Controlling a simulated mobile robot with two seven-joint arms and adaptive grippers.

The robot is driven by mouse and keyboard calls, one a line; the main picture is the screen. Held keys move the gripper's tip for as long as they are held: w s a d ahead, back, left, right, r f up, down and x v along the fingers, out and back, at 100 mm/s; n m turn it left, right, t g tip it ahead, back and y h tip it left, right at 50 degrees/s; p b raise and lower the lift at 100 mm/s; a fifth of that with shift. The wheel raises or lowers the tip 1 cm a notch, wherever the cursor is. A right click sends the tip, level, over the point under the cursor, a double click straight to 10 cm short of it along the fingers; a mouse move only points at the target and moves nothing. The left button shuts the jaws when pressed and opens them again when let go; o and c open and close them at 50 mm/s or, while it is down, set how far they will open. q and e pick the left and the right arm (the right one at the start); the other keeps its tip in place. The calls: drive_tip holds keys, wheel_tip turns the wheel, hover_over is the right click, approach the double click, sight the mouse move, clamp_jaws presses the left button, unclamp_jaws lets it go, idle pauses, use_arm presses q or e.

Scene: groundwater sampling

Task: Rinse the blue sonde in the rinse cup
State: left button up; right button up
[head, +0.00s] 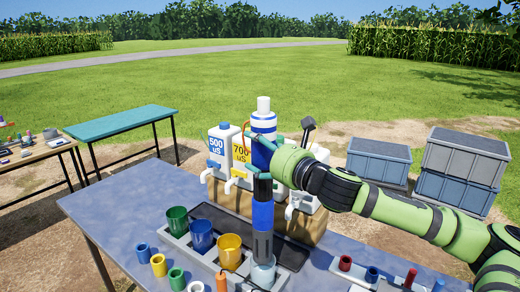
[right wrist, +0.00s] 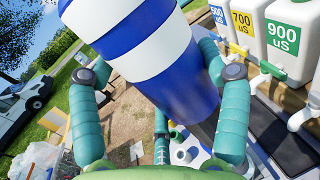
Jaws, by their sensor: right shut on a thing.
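The blue sonde (head: 263,215) stands upright, with a white top, blue and white bands, a dark section and a dark grey lower end. My right gripper (head: 266,142) is shut on its blue-and-white banded upper part. In the right wrist view the banded body (right wrist: 140,50) lies between my fingers and hides part of the table. The lower end is right at a pale translucent cup (head: 263,276), probably the rinse cup. I cannot tell how deep the end is in it. My left gripper is not in view.
Green (head: 177,220), blue (head: 201,237) and yellow (head: 229,252) cups stand left of the pale cup. Tapped containers marked 500 (head: 218,150) and 700 (head: 241,155) stand behind. Small colored pots (head: 158,265) are at front left. Grey crates (head: 463,155) stand beyond.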

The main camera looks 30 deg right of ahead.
sight(265, 192)
drive_tip(key=shift+f+b, duration=4.25)
drive_tip(key=shift+f, duration=1.05)
idle(2.7)
